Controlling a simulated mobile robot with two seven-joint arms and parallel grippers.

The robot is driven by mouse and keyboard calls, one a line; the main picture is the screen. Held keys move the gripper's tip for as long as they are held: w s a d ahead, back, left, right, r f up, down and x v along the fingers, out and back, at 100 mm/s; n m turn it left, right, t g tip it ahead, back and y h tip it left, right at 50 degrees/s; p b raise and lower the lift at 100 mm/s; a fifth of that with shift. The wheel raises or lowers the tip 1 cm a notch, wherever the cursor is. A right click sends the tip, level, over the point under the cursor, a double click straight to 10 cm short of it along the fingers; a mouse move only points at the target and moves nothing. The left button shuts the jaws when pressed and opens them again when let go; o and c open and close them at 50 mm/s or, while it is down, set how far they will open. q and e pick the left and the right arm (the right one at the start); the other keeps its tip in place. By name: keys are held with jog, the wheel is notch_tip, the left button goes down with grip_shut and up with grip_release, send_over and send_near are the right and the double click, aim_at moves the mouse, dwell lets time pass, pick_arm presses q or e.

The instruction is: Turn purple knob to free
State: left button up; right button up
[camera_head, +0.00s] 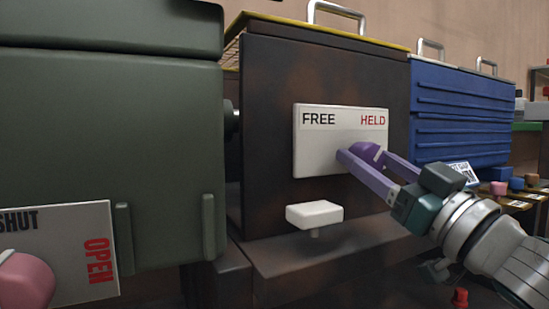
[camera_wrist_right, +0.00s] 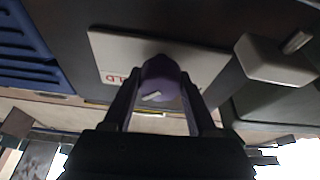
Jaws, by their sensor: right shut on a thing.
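The purple knob (camera_head: 369,152) sits on a white plate (camera_head: 312,160) on the front of a rusty brown box. The plate reads FREE at its upper left and HELD in red at its upper right. My right gripper (camera_head: 362,160) reaches in from the right and is shut on the knob, one finger on each side. In the right wrist view the knob (camera_wrist_right: 161,75) lies between both fingertips and shows a short pale mark. The fingers hide part of the knob, and I cannot tell which word the mark points to. My left gripper is out of view.
A white block-shaped handle (camera_head: 314,214) sticks out just below the plate. A large green box (camera_head: 110,140) fills the left, with a pink knob (camera_head: 25,281) on a SHUT/OPEN plate. A blue ribbed box (camera_head: 460,110) stands to the right, near small coloured knobs.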

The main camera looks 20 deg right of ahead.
jog(key=shift+c, duration=0.4)
jog(key=shift+n, duration=0.5)
jog(key=n+y+p, duration=0.1)
jog(key=n, duration=0.1)
jog(key=n+y+p, duration=0.1)
jog(key=n, duration=0.1)
jog(key=shift+r+g+y, duration=0.2)
jog(key=shift+g+y, duration=0.1)
jog(key=n+g+y+p, duration=0.1)
jog(key=n, duration=0.2)
jog(key=n+y+p, duration=0.1)
jog(key=n+p, duration=0.1)
jog(key=n, duration=0.1)
jog(key=shift+g, duration=0.4)
jog(key=n+g+p, duration=0.1)
jog(key=n+p, duration=0.1)
jog(key=n, duration=0.1)
jog(key=n+g+y+p, duration=0.1)
jog(key=n, duration=0.2)
jog(key=shift+p, duration=0.35)
jog(key=shift+f+n+g+p, duration=0.1)
jog(key=shift+n+g+p, duration=0.7)
jog(key=shift+n, duration=0.6)
